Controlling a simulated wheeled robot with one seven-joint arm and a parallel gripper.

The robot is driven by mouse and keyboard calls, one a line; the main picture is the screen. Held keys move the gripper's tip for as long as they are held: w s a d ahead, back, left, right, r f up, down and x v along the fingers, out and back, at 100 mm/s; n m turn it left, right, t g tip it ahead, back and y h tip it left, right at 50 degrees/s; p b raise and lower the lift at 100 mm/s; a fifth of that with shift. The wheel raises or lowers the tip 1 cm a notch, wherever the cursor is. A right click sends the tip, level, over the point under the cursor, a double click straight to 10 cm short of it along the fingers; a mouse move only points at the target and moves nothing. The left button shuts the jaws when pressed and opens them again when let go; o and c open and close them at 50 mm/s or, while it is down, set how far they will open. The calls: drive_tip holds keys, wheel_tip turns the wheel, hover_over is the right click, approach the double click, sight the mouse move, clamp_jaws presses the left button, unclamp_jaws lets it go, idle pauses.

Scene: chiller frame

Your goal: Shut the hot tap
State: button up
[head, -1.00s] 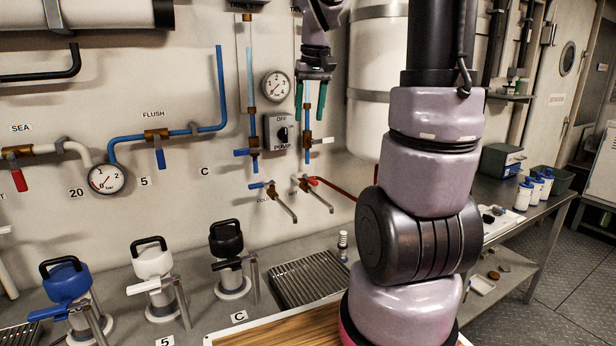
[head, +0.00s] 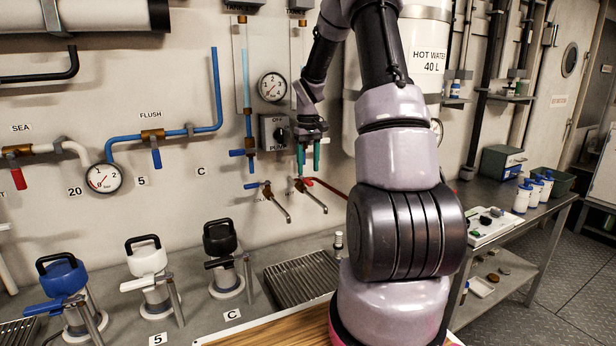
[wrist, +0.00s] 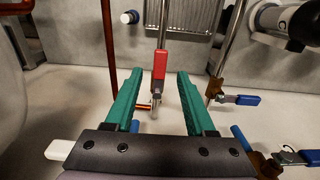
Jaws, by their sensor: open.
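The hot tap shows in the head view (head: 315,198) as a metal spout on the back wall with a red lever. In the wrist view its red lever (wrist: 159,66) appears in line with the spout, between my fingertips in the picture. My gripper (head: 308,170) is open, with green fingers pointing down just above the hot tap. No contact with the lever is visible. In the head view the fingers partly cover the tap's valve end. The cold tap (head: 279,205) is to the left; its blue lever (wrist: 240,99) sticks out across its spout in the wrist view.
A red pipe (head: 330,189) runs right from the hot tap. A pump switch (head: 277,132) and gauge (head: 272,87) are on the wall above left. A drain grate (head: 300,280) lies below. The hot water tank (head: 425,60) is to the right, behind my arm.

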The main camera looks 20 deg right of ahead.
sight(308, 181)
drive_tip(key=shift+f, duration=1.95)
clamp_jaws()
